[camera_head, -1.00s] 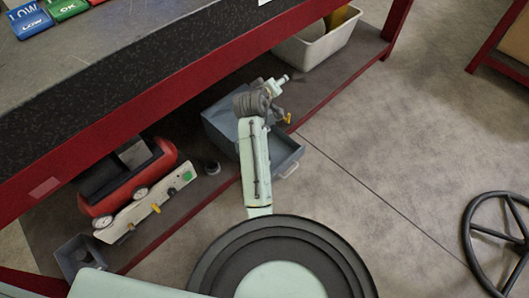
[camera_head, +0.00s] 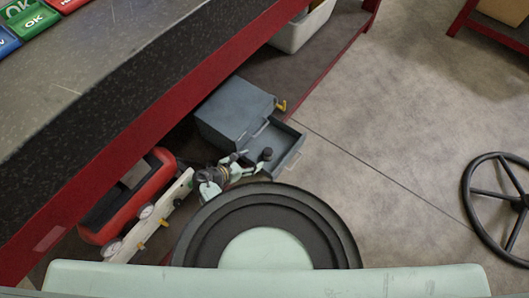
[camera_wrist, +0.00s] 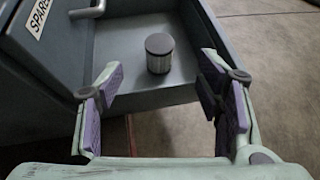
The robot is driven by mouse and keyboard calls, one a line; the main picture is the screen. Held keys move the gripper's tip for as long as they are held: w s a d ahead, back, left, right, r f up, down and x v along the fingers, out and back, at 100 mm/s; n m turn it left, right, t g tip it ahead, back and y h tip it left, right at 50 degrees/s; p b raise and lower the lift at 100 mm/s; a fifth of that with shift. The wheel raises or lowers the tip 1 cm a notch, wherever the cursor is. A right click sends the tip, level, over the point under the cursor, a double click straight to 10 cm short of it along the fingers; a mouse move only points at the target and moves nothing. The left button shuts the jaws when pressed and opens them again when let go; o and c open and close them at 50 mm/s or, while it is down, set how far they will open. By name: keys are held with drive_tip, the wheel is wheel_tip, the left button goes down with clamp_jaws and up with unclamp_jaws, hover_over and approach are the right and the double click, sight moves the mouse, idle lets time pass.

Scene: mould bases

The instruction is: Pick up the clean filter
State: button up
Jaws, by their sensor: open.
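The filter, a small cylinder with a dark cap and a metallic body (camera_wrist: 159,54), stands upright in an open grey drawer (camera_wrist: 190,88). In the head view the filter's dark cap (camera_head: 267,154) shows in the drawer (camera_head: 290,150). My gripper (camera_wrist: 160,78) is open and empty. In the wrist view its purple-padded fingers reach in from the lower left and right, and the filter appears between and just beyond the tips, apart from them. In the head view my gripper (camera_head: 250,163) is at the drawer's near-left side. Whether the filter is clean cannot be told.
The drawer belongs to a grey cabinet (camera_head: 235,112) labelled SPARES, on the shelf under the workbench (camera_head: 130,85). A red compressor (camera_head: 125,195) is to the left. A white bin (camera_head: 303,30) is farther back. A black handwheel (camera_head: 500,205) is at the right. The floor between is clear.

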sight(267, 152)
drive_tip(key=b+x, duration=0.2)
drive_tip(key=x, duration=0.2)
drive_tip(key=shift+w+d+f, duration=0.1)
drive_tip(key=shift+d+f, duration=0.1)
drive_tip(key=b+x, duration=0.3)
drive_tip(key=x, duration=0.1)
drive_tip(key=shift+w+f+b, duration=0.1)
drive_tip(key=shift+f+b, duration=0.05)
drive_tip(key=shift+b, duration=0.2)
drive_tip(key=shift+w+d+f, duration=0.1)
drive_tip(key=shift+w+d, duration=0.25)
drive_tip(key=shift+c, duration=0.2)
drive_tip(key=c, duration=1.2)
